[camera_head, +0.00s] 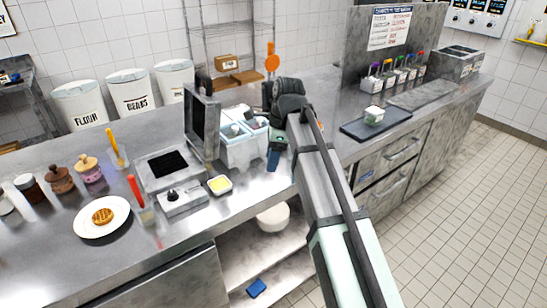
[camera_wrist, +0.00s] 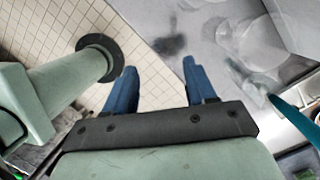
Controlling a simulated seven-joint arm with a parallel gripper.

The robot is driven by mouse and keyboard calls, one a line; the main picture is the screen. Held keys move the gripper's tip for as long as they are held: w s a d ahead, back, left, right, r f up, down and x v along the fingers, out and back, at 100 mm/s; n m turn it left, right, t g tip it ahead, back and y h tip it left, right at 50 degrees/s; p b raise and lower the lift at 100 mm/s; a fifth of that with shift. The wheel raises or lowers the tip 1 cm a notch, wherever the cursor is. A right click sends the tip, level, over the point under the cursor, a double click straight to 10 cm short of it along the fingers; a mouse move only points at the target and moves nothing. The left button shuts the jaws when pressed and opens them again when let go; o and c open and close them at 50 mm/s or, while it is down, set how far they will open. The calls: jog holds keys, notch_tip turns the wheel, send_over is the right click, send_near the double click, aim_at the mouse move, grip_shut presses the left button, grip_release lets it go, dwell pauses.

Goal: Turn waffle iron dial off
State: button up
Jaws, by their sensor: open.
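The waffle iron (camera_head: 183,204) stands on the steel counter left of centre in the head view, with its dark lid (camera_head: 203,125) raised. Its dial (camera_head: 172,195) is a small black knob on the front control box. The dial's exact setting is too small to read. My gripper (camera_head: 273,160) is to the right of the waffle iron, by the counter's front edge and apart from the dial. In the wrist view my gripper (camera_wrist: 159,68) shows two blue fingers spread apart with nothing between them. The dial does not show in the wrist view.
A white bin of containers (camera_head: 243,152) stands between the iron and my arm. A small yellow-filled dish (camera_head: 219,185) sits right beside the control box. A plate (camera_head: 86,231) with a waffle and a red-handled utensil (camera_head: 135,190) are to the left.

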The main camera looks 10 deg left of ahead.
jog(key=shift+d, duration=0.2)
jog(key=n+y, duration=0.1)
jog(key=y, duration=0.1)
send_near(172, 193)
jog(key=x, duration=0.8)
jog(key=shift+w, duration=0.1)
dwell(0.5)
jog(key=shift+c, duration=0.3)
grip_shut()
